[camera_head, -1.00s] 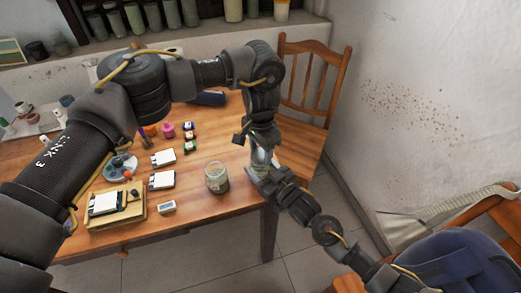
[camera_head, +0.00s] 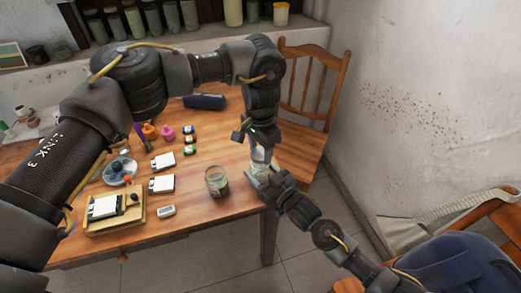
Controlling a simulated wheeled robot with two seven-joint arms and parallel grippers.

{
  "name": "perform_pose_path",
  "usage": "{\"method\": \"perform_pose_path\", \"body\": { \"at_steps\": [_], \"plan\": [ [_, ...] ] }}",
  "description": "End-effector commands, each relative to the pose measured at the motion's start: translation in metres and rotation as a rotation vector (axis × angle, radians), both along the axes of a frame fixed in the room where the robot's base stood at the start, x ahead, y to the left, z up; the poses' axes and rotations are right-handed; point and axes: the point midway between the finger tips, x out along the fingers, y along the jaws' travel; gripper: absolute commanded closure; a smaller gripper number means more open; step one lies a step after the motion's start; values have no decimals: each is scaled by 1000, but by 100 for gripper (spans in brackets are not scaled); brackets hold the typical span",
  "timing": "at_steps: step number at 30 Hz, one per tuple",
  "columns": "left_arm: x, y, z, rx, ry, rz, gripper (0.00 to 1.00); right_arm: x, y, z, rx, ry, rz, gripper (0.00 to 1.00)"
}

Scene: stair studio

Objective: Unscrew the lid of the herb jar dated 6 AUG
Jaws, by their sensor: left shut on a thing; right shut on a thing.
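A clear glass jar (camera_head: 260,161) is at the right edge of the table, between my two grippers. My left gripper (camera_head: 256,143) points down from above and is shut at the jar's top, where the fingers hide most of the lid. My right gripper (camera_head: 262,176) reaches in from the lower right and is shut on the jar's lower body. The jar looks roughly upright. A second glass jar (camera_head: 217,182) with dark contents stands on the table to the left, clear of both grippers. No date is readable on either jar.
The wooden table (camera_head: 215,233) holds white cards (camera_head: 161,184), a small grey-white box (camera_head: 167,211), a tray (camera_head: 125,218), a palette (camera_head: 120,170), small paint bottles (camera_head: 189,139) and a dark case (camera_head: 205,101). A wooden chair (camera_head: 313,70) stands behind the table's right end.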

Motion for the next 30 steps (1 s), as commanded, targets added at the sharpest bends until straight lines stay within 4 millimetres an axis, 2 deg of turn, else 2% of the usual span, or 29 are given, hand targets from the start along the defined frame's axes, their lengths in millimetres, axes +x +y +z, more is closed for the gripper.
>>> {"method": "perform_pose_path", "body": {
  "at_steps": [7,18,24,25,30],
  "plan": [
    [0,0,2,1,-1,0,77,0,0,-2,-3,3,0,100],
    [0,0,39,1,-1,-1,77,0,0,-2,-3,3,0,100],
    [0,0,40,0,0,0,77,0,0,-2,-3,3,0,100],
    [0,0,40,0,0,0,77,0,0,-2,-3,3,0,38],
    [0,0,40,0,0,0,77,0,0,-1,-1,2,0,16]
  ]
}}
